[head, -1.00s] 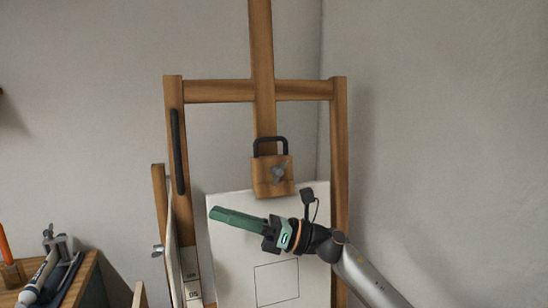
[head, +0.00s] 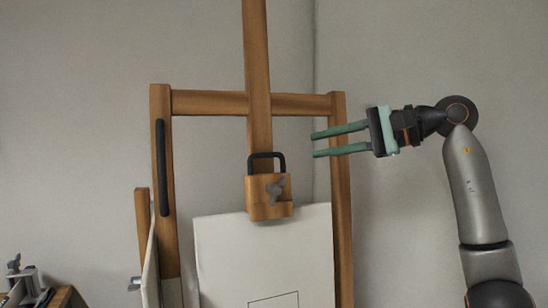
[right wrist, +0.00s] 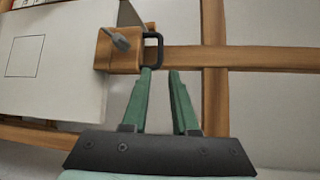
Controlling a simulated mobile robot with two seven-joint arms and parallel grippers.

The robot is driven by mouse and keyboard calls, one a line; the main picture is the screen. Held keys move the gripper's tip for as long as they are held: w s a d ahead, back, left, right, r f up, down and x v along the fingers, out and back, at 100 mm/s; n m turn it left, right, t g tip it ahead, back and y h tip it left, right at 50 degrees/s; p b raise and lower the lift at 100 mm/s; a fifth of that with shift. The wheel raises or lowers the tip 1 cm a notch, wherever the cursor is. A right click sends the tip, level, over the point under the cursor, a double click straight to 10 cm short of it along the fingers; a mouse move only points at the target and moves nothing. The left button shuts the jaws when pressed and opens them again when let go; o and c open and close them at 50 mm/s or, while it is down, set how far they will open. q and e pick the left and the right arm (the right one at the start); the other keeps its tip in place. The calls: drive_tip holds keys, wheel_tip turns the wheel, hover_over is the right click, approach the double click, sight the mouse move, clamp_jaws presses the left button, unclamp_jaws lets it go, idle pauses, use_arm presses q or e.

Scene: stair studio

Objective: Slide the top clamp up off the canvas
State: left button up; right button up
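The top clamp (head: 268,198) is a wooden block with a black handle (head: 266,160) on top and a grey wing knob (head: 276,190) on its front. It sits on the easel's central post, at the top edge of the white canvas (head: 225,250). My right gripper (head: 313,146) is open and empty, to the right of the handle and slightly higher, with its fingers pointing left. In the right wrist view the clamp (right wrist: 122,52) and handle (right wrist: 152,50) show beyond the open fingers (right wrist: 160,75). My left gripper is not in view.
The wooden easel frame has a crossbar (head: 205,102), a central post (head: 257,60) and a right upright (head: 340,200) near my gripper. A black bar (head: 162,165) is on the left upright. A bench with a grey device (head: 22,282) stands at lower left. The wall side at right is open.

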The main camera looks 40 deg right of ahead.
sight(271, 155)
drive_tip(key=x, duration=1.1)
drive_tip(key=shift+s, duration=0.1)
drive_tip(key=shift+c, duration=0.4)
clamp_jaws()
idle(0.6)
